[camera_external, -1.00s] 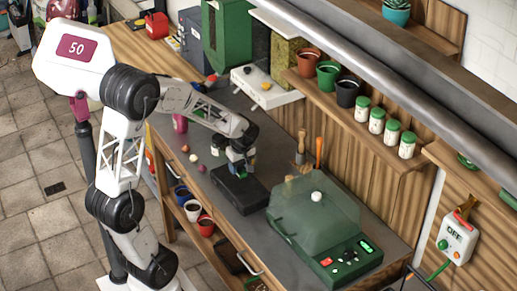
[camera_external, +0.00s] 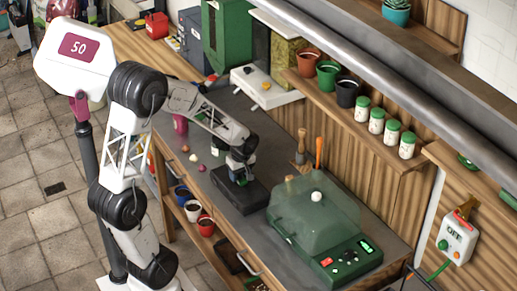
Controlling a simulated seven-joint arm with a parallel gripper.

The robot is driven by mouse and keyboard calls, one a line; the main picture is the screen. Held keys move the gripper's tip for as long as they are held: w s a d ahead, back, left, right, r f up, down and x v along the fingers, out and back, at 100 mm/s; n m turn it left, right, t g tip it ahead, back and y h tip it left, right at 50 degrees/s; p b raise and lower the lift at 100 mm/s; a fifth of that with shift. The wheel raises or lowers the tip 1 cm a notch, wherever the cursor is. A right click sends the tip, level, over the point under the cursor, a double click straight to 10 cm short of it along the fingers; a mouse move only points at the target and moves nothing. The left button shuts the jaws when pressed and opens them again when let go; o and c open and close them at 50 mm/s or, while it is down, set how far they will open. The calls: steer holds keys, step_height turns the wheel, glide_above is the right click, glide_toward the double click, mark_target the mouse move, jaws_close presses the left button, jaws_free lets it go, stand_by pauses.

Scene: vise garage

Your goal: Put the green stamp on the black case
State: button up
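The black case (camera_external: 241,198) lies flat on the grey workbench, left of the green machine with the clear lid. My gripper (camera_external: 240,178) points down over the far part of the case's top, very close to it. A small green piece, which looks like the green stamp (camera_external: 243,182), shows between my fingertips, and my gripper appears shut on it. The fingers hide most of the stamp. I cannot tell whether its underside touches the case.
The green machine (camera_external: 315,225) with a white knob stands just right of the case. Small round items (camera_external: 193,158) and a pink cup (camera_external: 180,124) are on the bench to the left. Brushes (camera_external: 301,147) stand behind. A shelf with pots and jars overhangs the back.

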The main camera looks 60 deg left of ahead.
steer(key=o, duration=0.4)
steer(key=r, duration=0.4)
steer(key=d+r, duration=0.1)
steer(key=r, duration=0.7)
steer(key=shift+d+r, duration=0.1)
steer(key=shift+d, duration=0.15)
steer(key=shift+d, duration=0.1)
stand_by(0.4)
steer(key=s+d+r+m+t, duration=0.1)
steer(key=s+d+r+m, duration=0.2)
steer(key=s+d+m, duration=0.6)
steer(key=s+d+r+m+t+h, duration=0.1)
steer(key=s+d+r+m, duration=0.3)
steer(key=s+d+m, duration=0.5)
steer(key=shift+s+d+t+h, duration=0.15)
steer(key=shift+d+t+h, duration=0.15)
steer(key=shift+d, duration=0.55)
